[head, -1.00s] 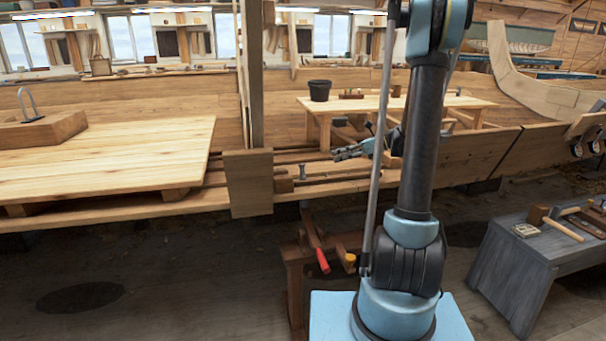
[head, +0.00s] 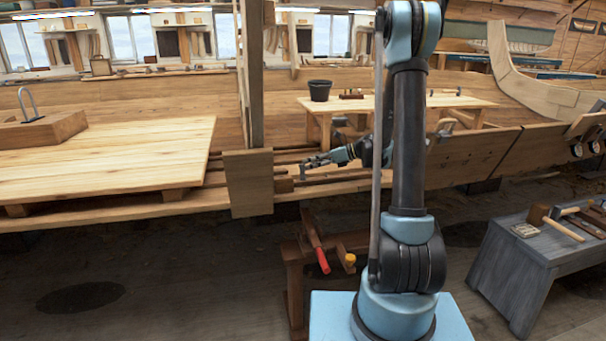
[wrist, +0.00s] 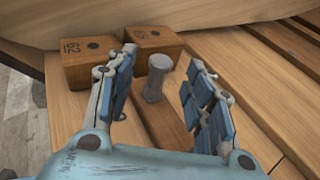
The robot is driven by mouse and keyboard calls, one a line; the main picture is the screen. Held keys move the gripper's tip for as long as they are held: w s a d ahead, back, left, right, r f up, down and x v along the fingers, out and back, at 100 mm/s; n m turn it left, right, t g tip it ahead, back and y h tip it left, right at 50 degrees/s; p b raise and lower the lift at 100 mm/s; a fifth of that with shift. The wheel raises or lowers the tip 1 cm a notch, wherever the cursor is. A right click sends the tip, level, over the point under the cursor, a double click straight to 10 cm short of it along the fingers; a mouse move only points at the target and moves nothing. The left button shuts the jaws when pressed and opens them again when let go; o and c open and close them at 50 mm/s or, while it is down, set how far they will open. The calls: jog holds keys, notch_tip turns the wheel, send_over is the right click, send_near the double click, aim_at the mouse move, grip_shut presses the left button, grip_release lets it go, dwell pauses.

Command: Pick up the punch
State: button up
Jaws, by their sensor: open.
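The punch (wrist: 154,80) is a small grey metal piece with a wider round head. It stands upright on the planks between the two spread fingers of my gripper (wrist: 163,62) in the wrist view. The fingers have blue pads, are open, and show gaps to the punch on both sides. In the head view my gripper (head: 312,163) reaches left over the planked ledge to the spot of the punch, which it partly hides there.
Two wooden blocks, one marked 62 (wrist: 88,64) and one behind (wrist: 153,42), stand close beyond the punch. A tall wooden post (head: 249,180) rises left of my gripper. A red-handled clamp (head: 322,260) is below. A bench with a mallet (head: 562,226) stands at right.

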aim_at(302, 165)
jog(key=shift+x, duration=2.6)
jog(key=shift+w, duration=0.15)
grip_shut()
